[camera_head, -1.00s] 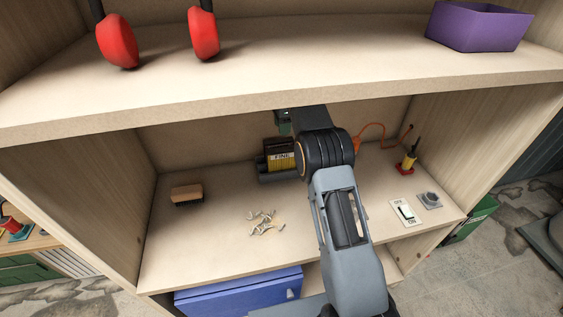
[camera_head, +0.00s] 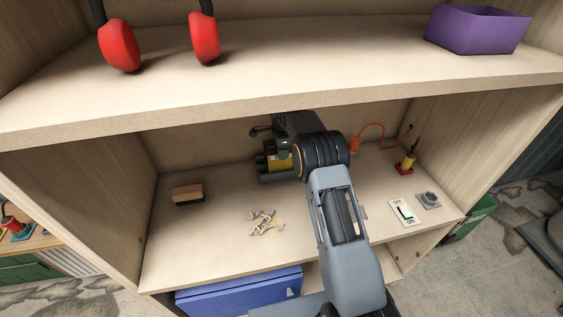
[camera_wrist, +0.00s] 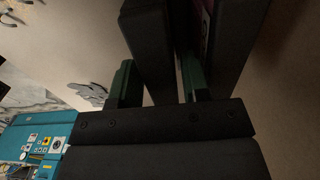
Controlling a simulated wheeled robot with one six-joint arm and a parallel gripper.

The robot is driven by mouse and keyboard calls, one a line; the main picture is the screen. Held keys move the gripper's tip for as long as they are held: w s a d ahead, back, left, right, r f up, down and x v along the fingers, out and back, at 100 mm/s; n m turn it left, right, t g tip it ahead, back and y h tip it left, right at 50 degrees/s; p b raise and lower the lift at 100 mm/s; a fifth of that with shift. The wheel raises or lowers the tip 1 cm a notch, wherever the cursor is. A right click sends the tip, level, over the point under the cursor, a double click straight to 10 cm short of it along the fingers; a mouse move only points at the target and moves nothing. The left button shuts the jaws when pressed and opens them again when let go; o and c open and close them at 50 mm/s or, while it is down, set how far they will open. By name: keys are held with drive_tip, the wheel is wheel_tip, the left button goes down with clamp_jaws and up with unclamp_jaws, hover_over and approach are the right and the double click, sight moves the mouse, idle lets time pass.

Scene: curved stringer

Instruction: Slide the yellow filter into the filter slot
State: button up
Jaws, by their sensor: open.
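The yellow filter (camera_head: 279,166) shows as a yellow ribbed block among dark housing parts (camera_head: 264,177) at the back middle of the lower shelf. I cannot tell how far it sits in the slot. My gripper (camera_head: 271,139) is open, just above and behind the yellow part. Its dark body hides the top of the filter and the slot opening. In the wrist view, my gripper's green finger pads (camera_wrist: 156,86) stand apart, with thick dark walls close by. The filter cannot be made out there.
The upper shelf (camera_head: 300,85) overhangs the arm. A wooden brush (camera_head: 187,194) and several small pale pieces (camera_head: 265,222) lie on the lower shelf.

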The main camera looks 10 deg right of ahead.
wheel_tip(320, 180, down, 2)
drive_tip(key=shift+f, duration=0.15)
drive_tip(key=c, duration=0.7)
